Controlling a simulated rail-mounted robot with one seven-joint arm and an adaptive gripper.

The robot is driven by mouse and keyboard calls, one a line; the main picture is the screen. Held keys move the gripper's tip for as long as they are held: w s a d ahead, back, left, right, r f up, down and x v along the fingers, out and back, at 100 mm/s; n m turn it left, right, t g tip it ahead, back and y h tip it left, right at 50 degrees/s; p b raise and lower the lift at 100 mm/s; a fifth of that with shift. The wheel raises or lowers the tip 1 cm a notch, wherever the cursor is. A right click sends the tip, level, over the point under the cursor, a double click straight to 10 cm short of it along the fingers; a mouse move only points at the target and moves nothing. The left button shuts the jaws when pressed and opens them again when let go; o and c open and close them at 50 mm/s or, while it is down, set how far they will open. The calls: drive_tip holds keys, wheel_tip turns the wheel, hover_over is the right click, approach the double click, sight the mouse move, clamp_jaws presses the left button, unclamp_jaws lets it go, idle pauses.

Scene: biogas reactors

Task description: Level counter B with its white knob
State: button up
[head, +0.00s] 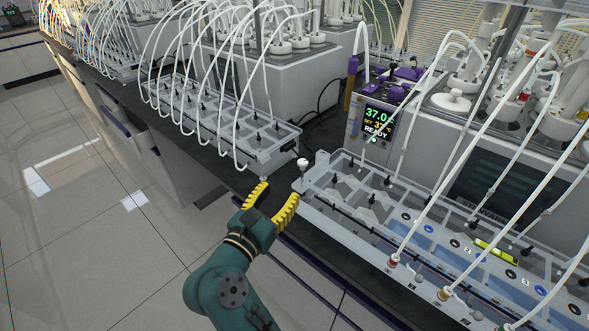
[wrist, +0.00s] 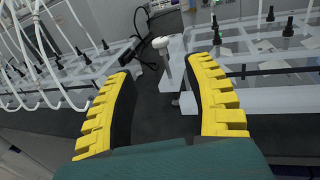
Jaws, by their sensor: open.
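The knob (wrist: 160,43) also shows in the wrist view, beyond and between my fingertips. My gripper (head: 277,192) has yellow ribbed fingers, spread apart with nothing between them. It is just in front of and slightly left of the knob, not touching it. It shows in the wrist view (wrist: 163,68) too. A yellow-green spirit level (head: 496,250) lies on the counter; its bubble is too small to read.
A second clear counter (head: 225,125) with white hoses stands to the left, across a narrow dark gap. White hoses rise from the right counter's front edge. A display (head: 378,121) reading 37.0 and READY stands behind. Open floor (head: 90,220) lies at left.

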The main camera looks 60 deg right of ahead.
sight(303, 161)
drive_tip(key=d+b, duration=0.1)
drive_tip(key=d, duration=0.5)
drive_tip(key=d+b, duration=0.2)
drive_tip(key=d, duration=0.4)
drive_tip(key=shift+w+d, duration=0.2)
drive_tip(key=shift+d, duration=0.1)
clamp_jaws()
drive_tip(key=r+n+t+p, duration=0.1)
drive_tip(key=p, duration=0.3)
drive_tip(key=shift+s+t+p, duration=0.1)
drive_tip(key=shift+t+p, duration=0.3)
drive_tip(key=n+t+p, duration=0.1)
drive_tip(key=p, duration=0.1)
drive_tip(key=shift+f+p, duration=0.15)
drive_tip(key=shift+p, duration=0.2)
drive_tip(key=shift+f+t+p, duration=0.2)
drive_tip(key=shift+t+p, duration=0.2)
drive_tip(key=shift+f+n+y, duration=0.1)
drive_tip(key=shift+n+y, duration=0.2)
